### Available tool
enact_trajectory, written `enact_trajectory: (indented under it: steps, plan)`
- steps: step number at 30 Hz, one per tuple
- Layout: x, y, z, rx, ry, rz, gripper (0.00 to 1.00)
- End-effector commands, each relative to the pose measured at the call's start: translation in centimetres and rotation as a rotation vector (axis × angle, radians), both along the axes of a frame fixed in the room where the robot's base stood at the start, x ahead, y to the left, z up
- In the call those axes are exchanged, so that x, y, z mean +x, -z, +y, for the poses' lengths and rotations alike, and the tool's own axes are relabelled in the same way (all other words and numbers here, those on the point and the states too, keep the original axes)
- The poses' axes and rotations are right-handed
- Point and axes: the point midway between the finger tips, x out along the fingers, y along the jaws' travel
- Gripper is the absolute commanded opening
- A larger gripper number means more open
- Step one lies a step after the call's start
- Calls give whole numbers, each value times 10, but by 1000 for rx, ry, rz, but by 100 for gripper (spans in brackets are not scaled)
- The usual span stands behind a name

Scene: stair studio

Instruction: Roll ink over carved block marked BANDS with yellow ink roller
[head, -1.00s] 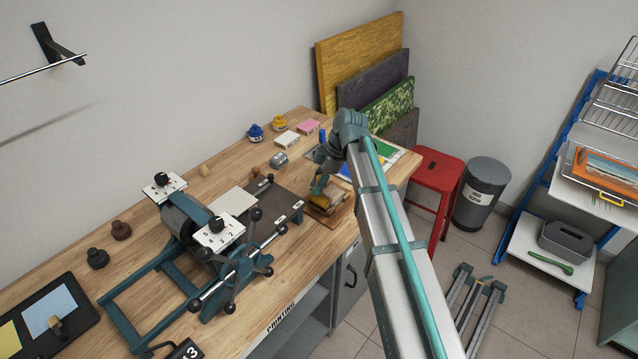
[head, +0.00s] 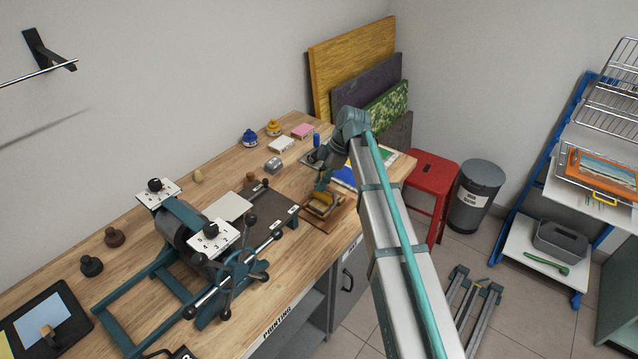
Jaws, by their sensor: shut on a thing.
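The yellow ink roller (head: 319,209) is at the right end of the wooden bench in the head view, beside the press bed. My gripper (head: 323,186) is above it and shut on it, with the roller down low over a brown wooden block or board (head: 334,219). I take this to be the carved block, but I cannot read any BANDS mark on it. The roller and gripper cover much of the block's surface. Whether the roller touches the block is too small to tell.
A teal printing press (head: 215,250) stands left of the block. A red stool (head: 433,172) is off the bench's right end.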

Motion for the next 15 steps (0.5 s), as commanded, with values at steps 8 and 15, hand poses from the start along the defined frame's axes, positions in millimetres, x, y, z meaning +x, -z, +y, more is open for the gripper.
enact_trajectory:
  steps: [8, 15]
  plan:
    - [10, 0, -7, 0, -1, 0, 0]
    - [20, 0, -14, 0, 0, -1, 0]
